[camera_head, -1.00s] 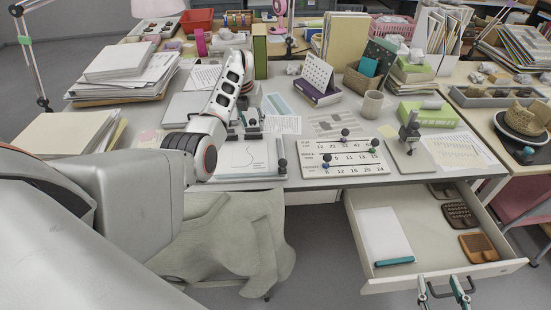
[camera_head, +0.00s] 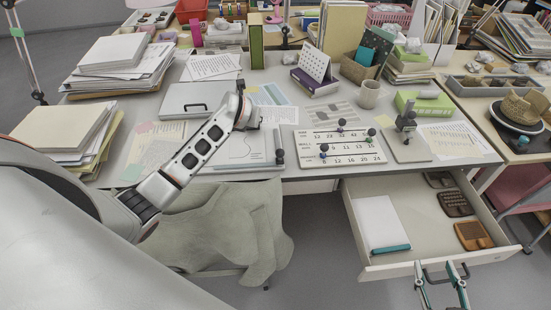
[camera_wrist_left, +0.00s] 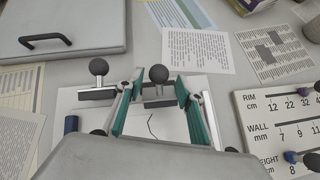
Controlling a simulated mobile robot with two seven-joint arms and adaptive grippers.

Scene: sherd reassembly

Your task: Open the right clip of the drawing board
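The drawing board (camera_head: 262,158) lies near the table's front edge and holds a white sheet with a thin drawn line. In the left wrist view its right clip (camera_wrist_left: 158,75) has a dark ball knob on a bar. The left clip (camera_wrist_left: 98,68) looks alike and stands to its left. My left gripper (camera_wrist_left: 160,82) is open, its teal fingertips on either side of the right clip's knob, with visible gaps. In the head view my left arm hides the clips. My right gripper (camera_head: 441,272) is open at the drawer handle (camera_head: 440,291).
A closed grey case (camera_head: 198,98) lies behind the board. A size chart board (camera_head: 340,158) with several ball-headed pegs stands to its right. The open drawer (camera_head: 430,255) holds paper and brown items. Paper stacks (camera_head: 65,130) fill the table's left. A cloth-draped seat (camera_head: 235,235) is in front.

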